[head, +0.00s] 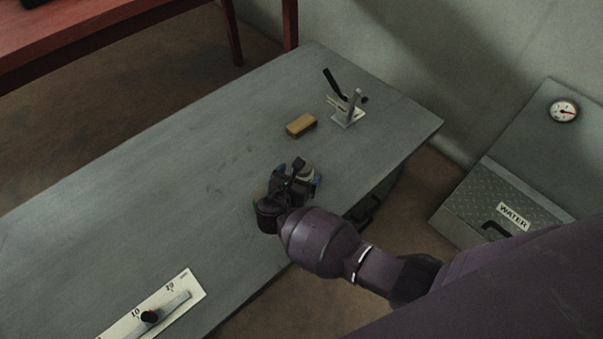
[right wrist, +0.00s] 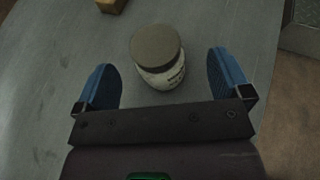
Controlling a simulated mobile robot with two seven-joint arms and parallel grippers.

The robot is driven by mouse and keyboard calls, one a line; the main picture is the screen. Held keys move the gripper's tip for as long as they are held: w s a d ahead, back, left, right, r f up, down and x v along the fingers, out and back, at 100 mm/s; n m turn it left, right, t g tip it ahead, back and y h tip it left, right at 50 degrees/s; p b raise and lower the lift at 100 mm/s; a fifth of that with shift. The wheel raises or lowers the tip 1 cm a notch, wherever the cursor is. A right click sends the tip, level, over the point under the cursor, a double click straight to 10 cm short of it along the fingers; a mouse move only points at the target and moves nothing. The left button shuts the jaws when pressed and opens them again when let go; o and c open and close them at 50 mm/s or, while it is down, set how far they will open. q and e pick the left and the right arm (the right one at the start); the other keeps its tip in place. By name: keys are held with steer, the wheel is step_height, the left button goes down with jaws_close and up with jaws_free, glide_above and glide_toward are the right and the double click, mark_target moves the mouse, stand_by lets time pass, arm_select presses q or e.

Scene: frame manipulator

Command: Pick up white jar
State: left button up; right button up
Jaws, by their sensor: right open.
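A white jar (right wrist: 158,76) with a grey-brown lid (right wrist: 155,46) stands upright on the grey table (right wrist: 50,60) in the right wrist view. My right gripper (right wrist: 170,85) is open, with one blue finger to each side of the jar and gaps between them and it. In the head view the jar (head: 308,172) is mostly hidden behind my right gripper (head: 301,176). I cannot tell whether the fingers touch the table. My left gripper is not in view.
A tan block (head: 301,124) and a white-based toggle clamp (head: 347,108) lie farther back on the table. A slider scale (head: 155,305) is at the front. A box marked WATER (head: 513,214) stands at the right. The table's left part is clear.

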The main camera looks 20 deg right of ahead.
mark_target(304, 169)
steer(key=b+x, duration=0.1)
steer(key=x, duration=0.1)
steer(key=b+x, duration=0.1)
steer(key=x, duration=0.1)
steer(key=shift+w+d+f, duration=0.1)
steer(key=shift+w+f, duration=0.2)
steer(key=shift+f, duration=0.1)
steer(key=shift+w+d, duration=0.1)
steer(key=c, duration=1.1)
steer(key=shift+r, duration=0.1)
steer(key=shift+c, duration=0.2)
